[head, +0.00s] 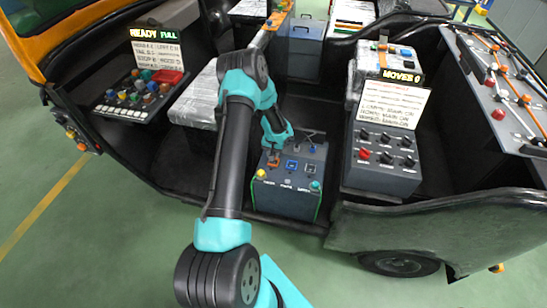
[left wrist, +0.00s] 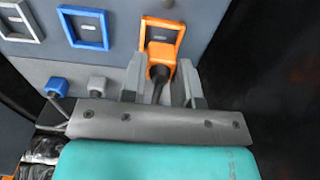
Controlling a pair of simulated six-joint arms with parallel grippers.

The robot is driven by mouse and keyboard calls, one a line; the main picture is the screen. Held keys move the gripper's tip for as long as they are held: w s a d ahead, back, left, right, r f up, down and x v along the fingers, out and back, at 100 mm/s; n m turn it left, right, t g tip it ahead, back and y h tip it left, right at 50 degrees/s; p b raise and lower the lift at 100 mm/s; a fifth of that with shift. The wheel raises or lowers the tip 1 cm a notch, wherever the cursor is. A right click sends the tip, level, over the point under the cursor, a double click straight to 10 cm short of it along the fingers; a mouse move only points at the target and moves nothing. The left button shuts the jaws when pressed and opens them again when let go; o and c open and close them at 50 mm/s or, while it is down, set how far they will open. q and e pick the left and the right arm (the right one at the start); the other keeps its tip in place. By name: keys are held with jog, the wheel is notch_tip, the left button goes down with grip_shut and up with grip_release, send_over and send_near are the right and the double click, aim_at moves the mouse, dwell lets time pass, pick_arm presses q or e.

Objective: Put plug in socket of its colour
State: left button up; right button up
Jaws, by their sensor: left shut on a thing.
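My left gripper (left wrist: 161,75) is shut on an orange plug (left wrist: 161,55), with a dark cable running back between the fingers. The plug overlaps the lower part of the orange-framed socket (left wrist: 148,24) in the left wrist view; I cannot tell how deep it sits. A blue socket (left wrist: 72,26) and a whitish socket (left wrist: 8,21) are beside it. A blue plug (left wrist: 57,86) and a grey plug (left wrist: 97,85) stand below them. In the head view my left gripper (head: 274,154) is over the orange end of the socket box (head: 288,205). My right gripper is not seen.
A dark box with knobs (head: 383,170) and a lit sign stands right of the socket box. A button panel (head: 140,97) is at the left. A wrapped seat (head: 197,100) lies behind my arm. The vehicle's black fender (head: 420,228) is at the front right.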

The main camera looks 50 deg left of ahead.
pick_arm(q)
jog(key=shift+w+a+f, duration=0.1)
jog(key=shift+w+a, duration=0.15)
jog(key=shift+w, duration=0.05)
jog(key=shift+f, duration=1.7)
jog(key=shift+f, duration=0.15)
jog(key=o, duration=1)
notch_tip(320, 180, up, 12)
jog(key=shift+s+r, duration=0.1)
jog(key=shift+r, duration=0.05)
